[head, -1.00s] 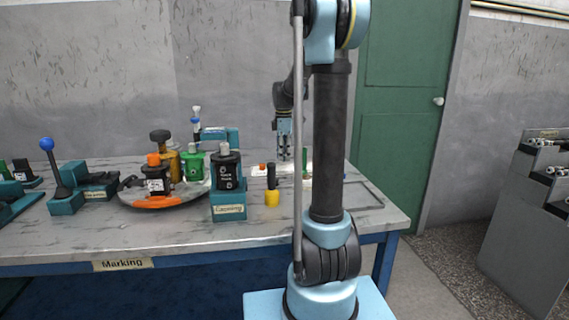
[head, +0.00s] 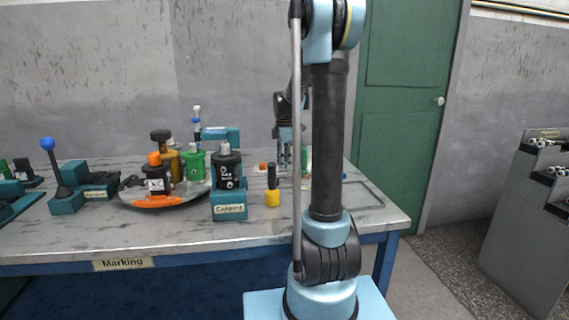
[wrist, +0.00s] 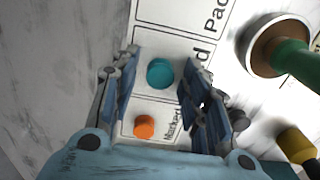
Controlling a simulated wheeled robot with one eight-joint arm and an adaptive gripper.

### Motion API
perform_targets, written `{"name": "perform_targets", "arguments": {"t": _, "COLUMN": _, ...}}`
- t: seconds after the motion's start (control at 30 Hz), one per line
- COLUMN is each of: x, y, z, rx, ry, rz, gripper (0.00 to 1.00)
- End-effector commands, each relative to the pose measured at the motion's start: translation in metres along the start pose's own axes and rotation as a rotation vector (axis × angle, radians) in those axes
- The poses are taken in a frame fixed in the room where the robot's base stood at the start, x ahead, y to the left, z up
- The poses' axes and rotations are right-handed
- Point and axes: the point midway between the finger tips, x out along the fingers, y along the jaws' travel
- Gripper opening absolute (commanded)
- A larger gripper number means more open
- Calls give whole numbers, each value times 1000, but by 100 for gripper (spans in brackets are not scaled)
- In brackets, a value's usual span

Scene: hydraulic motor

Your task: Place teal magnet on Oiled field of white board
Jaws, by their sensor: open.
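The teal magnet (wrist: 160,73) is a round disc on the white board (wrist: 160,45) in the wrist view. It lies in a field between the one lettered "Marked" and the one starting "Pac". That middle field's label is mostly hidden by a finger; only a final "d" shows. I cannot read "Oiled" on the board. My gripper (wrist: 158,76) is open, with one finger on each side of the teal magnet. I cannot tell whether they touch it. In the head view my gripper (head: 285,160) is low over the back of the table.
An orange magnet (wrist: 144,126) sits in the "Marked" field. A green-handled round tool (wrist: 290,58) stands close to the right finger. A yellow-and-black tool (head: 272,190) stands nearer the front. A teal "Capping" block (head: 229,205) is left of it. Bare tabletop lies left of the board.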

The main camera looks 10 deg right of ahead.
Motion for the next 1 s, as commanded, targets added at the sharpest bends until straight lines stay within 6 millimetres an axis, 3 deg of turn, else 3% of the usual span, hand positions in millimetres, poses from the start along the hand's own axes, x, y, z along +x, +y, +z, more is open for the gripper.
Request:
{"name": "perform_targets", "arguments": {"t": 0.27, "x": -14, "y": 0, "z": 0, "rx": 0, "ry": 0, "rz": 0, "gripper": 42}}
{"name": "perform_targets", "arguments": {"t": 0.7, "x": -91, "y": 0, "z": 0, "rx": 1, "ry": 0, "rz": 0, "gripper": 42}}
{"name": "perform_targets", "arguments": {"t": 1.0, "x": -119, "y": 0, "z": 0, "rx": 1, "ry": 0, "rz": 0, "gripper": 42}}
